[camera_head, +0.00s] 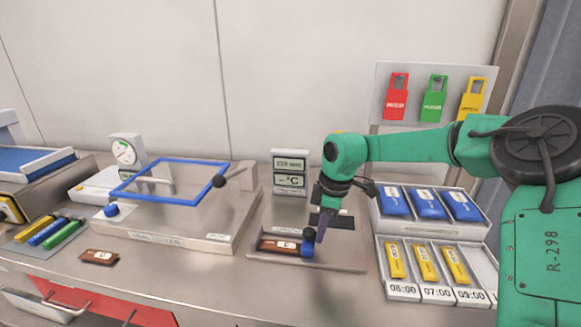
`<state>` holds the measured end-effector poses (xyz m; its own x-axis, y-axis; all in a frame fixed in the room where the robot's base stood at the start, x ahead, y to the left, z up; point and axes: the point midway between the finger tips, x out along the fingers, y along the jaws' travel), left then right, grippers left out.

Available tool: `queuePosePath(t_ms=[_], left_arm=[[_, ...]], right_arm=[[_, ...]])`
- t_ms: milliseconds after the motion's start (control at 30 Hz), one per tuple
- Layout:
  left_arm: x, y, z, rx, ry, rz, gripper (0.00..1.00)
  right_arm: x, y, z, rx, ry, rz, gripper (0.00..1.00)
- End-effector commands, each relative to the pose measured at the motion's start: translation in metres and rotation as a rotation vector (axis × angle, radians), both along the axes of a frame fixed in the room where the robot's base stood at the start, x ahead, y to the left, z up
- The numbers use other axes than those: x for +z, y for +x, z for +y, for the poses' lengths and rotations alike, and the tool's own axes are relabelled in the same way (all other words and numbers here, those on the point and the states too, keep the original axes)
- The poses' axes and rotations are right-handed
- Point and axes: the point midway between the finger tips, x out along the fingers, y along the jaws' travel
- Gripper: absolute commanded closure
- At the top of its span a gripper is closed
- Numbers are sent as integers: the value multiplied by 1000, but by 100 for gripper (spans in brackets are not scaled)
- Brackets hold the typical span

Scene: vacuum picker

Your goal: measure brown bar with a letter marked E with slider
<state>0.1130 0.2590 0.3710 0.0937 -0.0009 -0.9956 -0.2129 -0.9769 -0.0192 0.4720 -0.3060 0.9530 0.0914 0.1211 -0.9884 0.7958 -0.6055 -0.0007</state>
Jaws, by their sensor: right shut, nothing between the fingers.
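A brown bar (277,246) lies on a grey measuring plate (338,257) right of centre, with a pale label whose letter is too small to read. A blue slider (308,243) stands at the bar's right end. My right gripper (322,234) reaches down from the right and is shut, with its fingertips at or just beside the slider; whether they touch it I cannot tell. A second brown bar (99,257) with a pale label lies on the bench at the left. A display (290,163) with digits in mm stands behind the plate. My left gripper is not in view.
A press-like device with a blue frame (160,203) and a round gauge (126,151) stand left. Yellow, blue and green bars (50,232) lie far left. Trays of blue packs (427,203) and yellow packs (424,264) stand right. Coloured tags (434,98) hang behind.

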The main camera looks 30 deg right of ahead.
Motion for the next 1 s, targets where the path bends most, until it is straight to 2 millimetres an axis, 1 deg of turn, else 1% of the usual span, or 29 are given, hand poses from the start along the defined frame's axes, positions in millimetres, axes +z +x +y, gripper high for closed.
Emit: queuePosePath(t_ms=[33,367,867,1000], left_arm=[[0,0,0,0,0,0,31],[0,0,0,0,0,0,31],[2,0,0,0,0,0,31],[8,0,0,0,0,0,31]], right_arm=[[2,2,2,1,5,-8,100],[2,2,2,1,6,-9,100],[1,-11,-15,1,2,-4,100],[9,-11,-15,1,1,-4,100]])
